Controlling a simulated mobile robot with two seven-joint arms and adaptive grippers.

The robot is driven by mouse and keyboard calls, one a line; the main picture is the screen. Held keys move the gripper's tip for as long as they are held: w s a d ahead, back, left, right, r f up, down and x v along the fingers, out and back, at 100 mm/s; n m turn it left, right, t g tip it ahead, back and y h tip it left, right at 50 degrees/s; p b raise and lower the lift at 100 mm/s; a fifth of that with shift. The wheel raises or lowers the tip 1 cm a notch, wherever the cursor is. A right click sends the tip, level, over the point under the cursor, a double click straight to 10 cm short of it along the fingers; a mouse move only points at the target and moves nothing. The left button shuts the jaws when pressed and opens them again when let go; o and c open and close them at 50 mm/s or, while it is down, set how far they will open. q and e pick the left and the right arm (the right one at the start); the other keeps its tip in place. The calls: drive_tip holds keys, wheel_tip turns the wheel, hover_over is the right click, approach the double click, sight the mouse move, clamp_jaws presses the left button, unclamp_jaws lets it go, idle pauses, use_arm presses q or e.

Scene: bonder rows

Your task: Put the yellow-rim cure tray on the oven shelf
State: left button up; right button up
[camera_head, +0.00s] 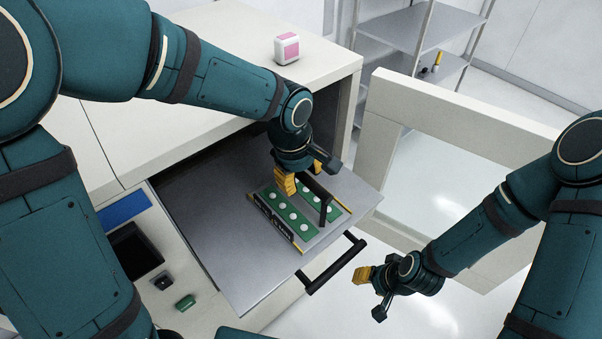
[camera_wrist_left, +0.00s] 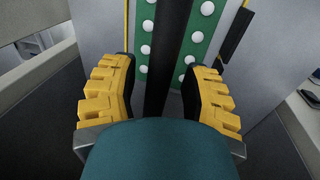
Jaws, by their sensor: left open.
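The yellow-rim cure tray (camera_head: 298,243) lies flat on the pulled-out metal oven shelf (camera_head: 205,215), near its front. It carries green strips with white domes and has a raised black handle (camera_head: 325,205). My left gripper (camera_head: 303,180) is open above the tray, at the handle. In the left wrist view the dark handle bar (camera_wrist_left: 166,60) runs between the two yellow fingers (camera_wrist_left: 160,85), with a gap on each side. My right gripper (camera_head: 371,290) hangs in front of the shelf with its fingers apart, empty and away from the tray.
The shelf has a black pull handle (camera_head: 333,265). The oven door (camera_head: 375,150) with its glass pane stands open at right. A pink and white box (camera_head: 287,48) sits on the oven top. A green button-like piece (camera_head: 185,302) is at lower left. A rack (camera_head: 405,28) stands behind.

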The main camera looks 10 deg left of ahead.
use_arm(q)
wheel_tip(320, 180, up, 12)
drive_tip(key=s+a, duration=0.1)
drive_tip(key=shift+s+a+p, duration=0.15)
drive_tip(key=shift+s+p, duration=0.2)
drive_tip(key=shift+p, duration=0.05)
drive_tip(key=shift+f, duration=0.1)
